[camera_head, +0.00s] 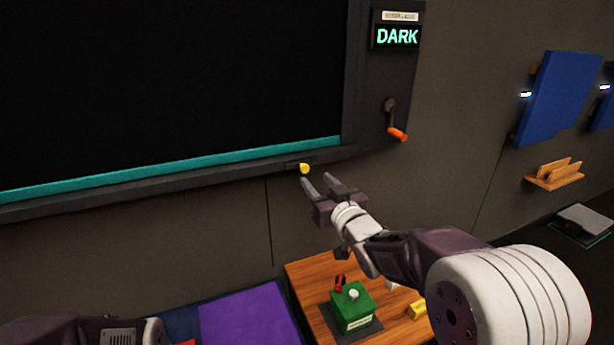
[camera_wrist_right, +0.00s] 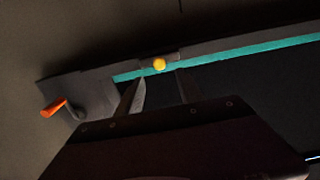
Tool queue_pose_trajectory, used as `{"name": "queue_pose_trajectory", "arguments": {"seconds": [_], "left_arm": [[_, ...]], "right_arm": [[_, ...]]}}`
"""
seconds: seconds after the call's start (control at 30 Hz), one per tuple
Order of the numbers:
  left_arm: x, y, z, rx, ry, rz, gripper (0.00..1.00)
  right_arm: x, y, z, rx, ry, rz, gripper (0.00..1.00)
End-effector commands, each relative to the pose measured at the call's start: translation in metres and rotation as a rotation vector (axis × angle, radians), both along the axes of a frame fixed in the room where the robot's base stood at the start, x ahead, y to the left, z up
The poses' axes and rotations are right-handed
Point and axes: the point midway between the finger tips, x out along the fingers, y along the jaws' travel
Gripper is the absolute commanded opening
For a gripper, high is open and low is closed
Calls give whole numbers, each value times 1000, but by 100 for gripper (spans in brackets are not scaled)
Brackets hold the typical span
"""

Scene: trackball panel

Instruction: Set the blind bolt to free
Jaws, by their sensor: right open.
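The blind is a dark sheet with a teal bottom bar (camera_head: 180,174), low against the frame's sill. A small yellow knob (camera_head: 305,169), which looks like the blind bolt, sits on a dark mount at the sill near the bar's right end. My right gripper (camera_head: 318,182) is open and empty, just below the knob and apparently apart from it. In the right wrist view the yellow knob (camera_wrist_right: 159,64) lies just beyond the fingertips, roughly centred between them. My left gripper is out of view.
A crank with an orange handle (camera_head: 397,134) hangs right of the blind, under a display (camera_head: 397,37) reading DARK. Below stands a wooden table (camera_head: 305,272) with a green box (camera_head: 351,308). A blue panel (camera_head: 560,95) and a wooden rack (camera_head: 555,177) are at right.

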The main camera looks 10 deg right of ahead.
Motion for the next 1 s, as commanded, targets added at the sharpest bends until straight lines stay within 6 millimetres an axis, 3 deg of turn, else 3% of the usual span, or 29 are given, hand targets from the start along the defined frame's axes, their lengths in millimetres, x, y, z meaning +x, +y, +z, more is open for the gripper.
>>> {"name": "queue_pose_trajectory", "arguments": {"seconds": [0.1, 0.3, 0.67, 0.83, 1.0], "left_arm": [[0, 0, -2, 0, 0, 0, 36], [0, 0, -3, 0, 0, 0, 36], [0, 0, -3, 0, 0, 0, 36], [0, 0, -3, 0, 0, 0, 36], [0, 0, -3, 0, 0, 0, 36]], "right_arm": [[26, 6, -2, 0, 2, 2, 44], [61, 12, -1, 1, 2, 0, 44], [72, 14, -1, 0, 3, 0, 44], [72, 14, -1, -1, 3, 0, 2], [72, 14, -1, -1, 3, 0, 0]]}}
